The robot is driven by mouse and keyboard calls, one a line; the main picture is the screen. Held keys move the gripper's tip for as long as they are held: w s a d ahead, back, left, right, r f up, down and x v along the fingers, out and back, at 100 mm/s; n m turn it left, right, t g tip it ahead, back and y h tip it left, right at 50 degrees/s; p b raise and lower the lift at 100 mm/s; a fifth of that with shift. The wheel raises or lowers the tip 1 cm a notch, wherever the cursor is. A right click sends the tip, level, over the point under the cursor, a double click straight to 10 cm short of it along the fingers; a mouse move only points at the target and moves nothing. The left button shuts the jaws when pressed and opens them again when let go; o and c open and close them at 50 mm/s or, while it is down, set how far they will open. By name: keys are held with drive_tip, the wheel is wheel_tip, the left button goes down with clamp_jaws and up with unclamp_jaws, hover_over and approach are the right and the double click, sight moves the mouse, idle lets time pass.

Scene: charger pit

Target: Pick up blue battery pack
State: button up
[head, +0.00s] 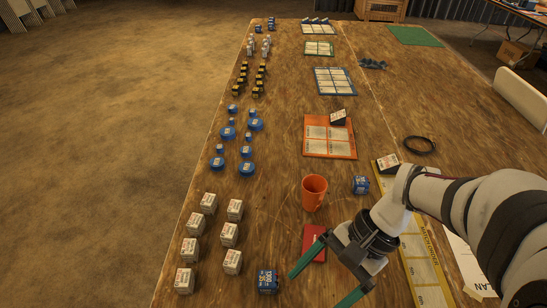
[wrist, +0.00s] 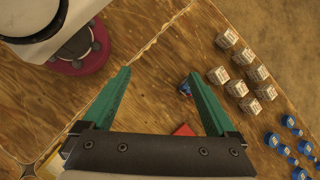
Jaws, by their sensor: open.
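A blue battery pack (head: 268,281) with white print stands on the wooden table near its front in the head view. In the wrist view the blue pack (wrist: 185,89) shows just inside the right finger, which partly hides it. A second blue pack (head: 361,185) stands farther back, right of the orange cup. My gripper (head: 315,291) has two green fingers, spread wide with nothing between them. In the head view it is to the right of the near pack and apart from it. The fingers also show in the wrist view (wrist: 159,72).
A red flat item (head: 314,243) lies beside my gripper, partly hidden by it. An orange cup (head: 314,192) stands behind. Several white boxes (head: 229,234) stand left of the near pack. A yellow-edged sheet (head: 422,262) lies under my arm. Bare table lies between cup and white boxes.

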drive_tip(key=w+d+f+m+y, duration=0.3)
drive_tip(key=w+f+m+y, duration=0.15)
drive_tip(key=w+f, duration=0.2)
drive_tip(key=m+t+y, duration=0.2)
drive_tip(key=m+y, duration=0.1)
approach(268, 278)
drive_tip(key=x, duration=1)
drive_tip(key=shift+a+f, duration=0.1)
drive_tip(key=shift+a, duration=0.05)
clamp_jaws()
